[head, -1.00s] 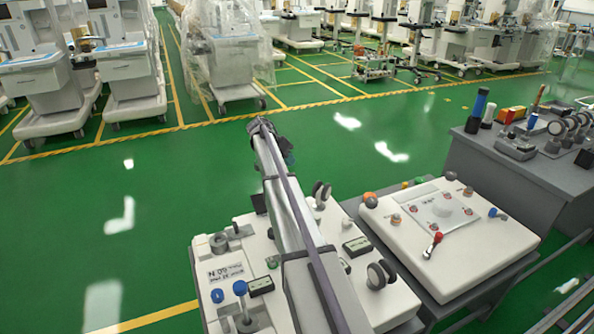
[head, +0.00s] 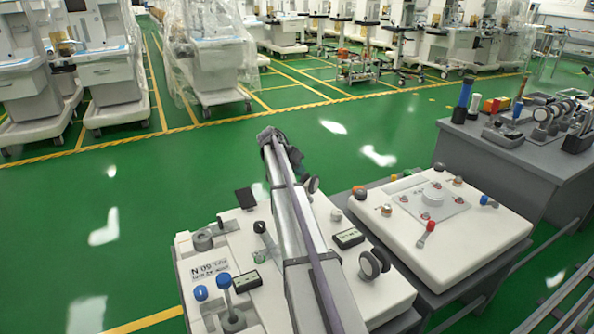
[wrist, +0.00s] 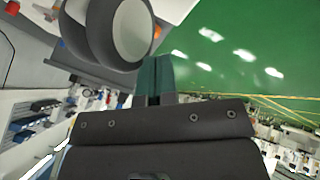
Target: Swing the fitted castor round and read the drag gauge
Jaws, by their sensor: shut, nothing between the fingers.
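A castor with a dark, pale-faced wheel (head: 311,185) stands at the far edge of the white bench plate, just right of my arm. A second castor (head: 373,264) is at the plate's right edge. I cannot tell which one is the fitted castor. A castor wheel (wrist: 128,30) fills the upper left of the wrist view, close beside my gripper (wrist: 154,78). My gripper's green fingers are shut and empty; whether they touch the wheel is unclear. Two small dark display boxes, one right of my arm (head: 348,239) and one left (head: 246,281), may be gauges; their readings are illegible.
Right of the plate, a white panel (head: 480,245) carries coloured knobs and a red-ended lever (head: 427,232). Blue-topped posts (head: 224,282) stand at the plate's front left. A grey bench (head: 495,165) with tools is at far right.

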